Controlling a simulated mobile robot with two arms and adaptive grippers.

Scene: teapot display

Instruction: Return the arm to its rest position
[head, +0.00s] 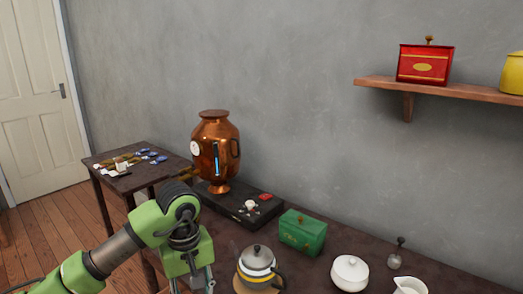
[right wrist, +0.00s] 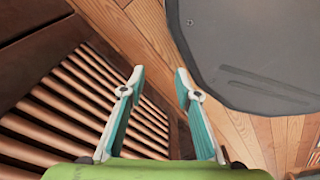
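My left arm, green and grey, comes in from the left in the head view, in front of the dark table. Its gripper (head: 191,280) points down at the bottom edge of the picture, left of the striped kettle (head: 256,262). Its fingertips are cut off, so I cannot tell whether it is open or holds anything. My right gripper (right wrist: 160,82) shows in the right wrist view with its two fingers apart and nothing between them, above the wooden floor. My right arm is not in the head view.
Beside the kettle are a green box (head: 303,232), a white lidded pot (head: 349,273) and a copper urn (head: 216,150) on a dark base. A red tin (head: 424,64) stands on the wall shelf (head: 440,90). Brown slats (right wrist: 70,105) lie left of my right gripper.

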